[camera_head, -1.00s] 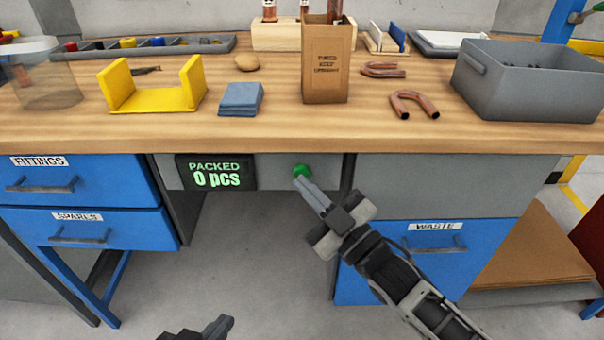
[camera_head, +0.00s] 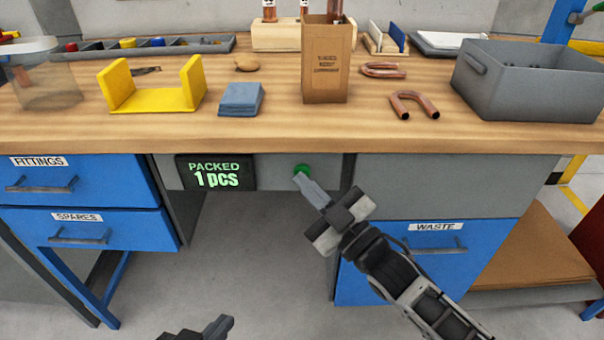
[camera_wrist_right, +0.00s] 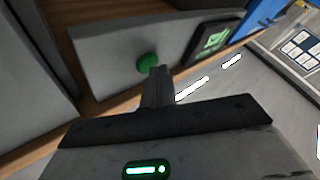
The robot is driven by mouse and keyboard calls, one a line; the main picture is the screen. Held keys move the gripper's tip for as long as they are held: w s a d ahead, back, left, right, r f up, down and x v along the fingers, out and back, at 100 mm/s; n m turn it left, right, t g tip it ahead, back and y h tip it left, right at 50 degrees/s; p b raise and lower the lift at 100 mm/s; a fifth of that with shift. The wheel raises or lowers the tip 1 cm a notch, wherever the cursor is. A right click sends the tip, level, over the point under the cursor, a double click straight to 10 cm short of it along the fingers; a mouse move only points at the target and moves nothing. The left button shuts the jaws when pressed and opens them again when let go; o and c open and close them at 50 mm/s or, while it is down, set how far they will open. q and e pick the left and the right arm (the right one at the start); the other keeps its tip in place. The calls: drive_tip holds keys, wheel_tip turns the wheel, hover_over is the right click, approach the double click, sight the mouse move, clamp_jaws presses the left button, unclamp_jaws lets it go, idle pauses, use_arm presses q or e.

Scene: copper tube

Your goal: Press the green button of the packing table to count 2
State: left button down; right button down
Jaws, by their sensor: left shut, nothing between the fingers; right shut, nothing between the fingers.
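The green button (camera_head: 301,169) is on the grey front panel under the tabletop; it also shows in the right wrist view (camera_wrist_right: 148,62). The counter display (camera_head: 214,173) left of it reads "PACKED 1 pcs". My right gripper (camera_head: 299,178) is shut and empty, its fingertips at the lower edge of the button and covering part of it. In the right wrist view its fingertips (camera_wrist_right: 157,70) are just beside the button; I cannot tell whether they touch. My left gripper (camera_head: 228,321) is shut and empty, low at the bottom edge of the head view.
On the wooden packing table (camera_head: 290,134) stand a yellow holder (camera_head: 155,100), blue cloths (camera_head: 240,98), a cardboard box (camera_head: 326,62), copper bends (camera_head: 414,104) and a grey bin (camera_head: 528,85). Blue drawers (camera_head: 75,180) flank open floor space below.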

drive_tip(key=shift+s, duration=0.1)
drive_tip(key=shift+s+p, duration=0.5)
drive_tip(key=shift+s, duration=0.3)
drive_tip(key=shift+s, duration=0.1)
drive_tip(key=s+p, duration=0.2)
drive_tip(key=s, duration=0.2)
drive_tip(key=shift+s, duration=0.4)
idle(2.0)
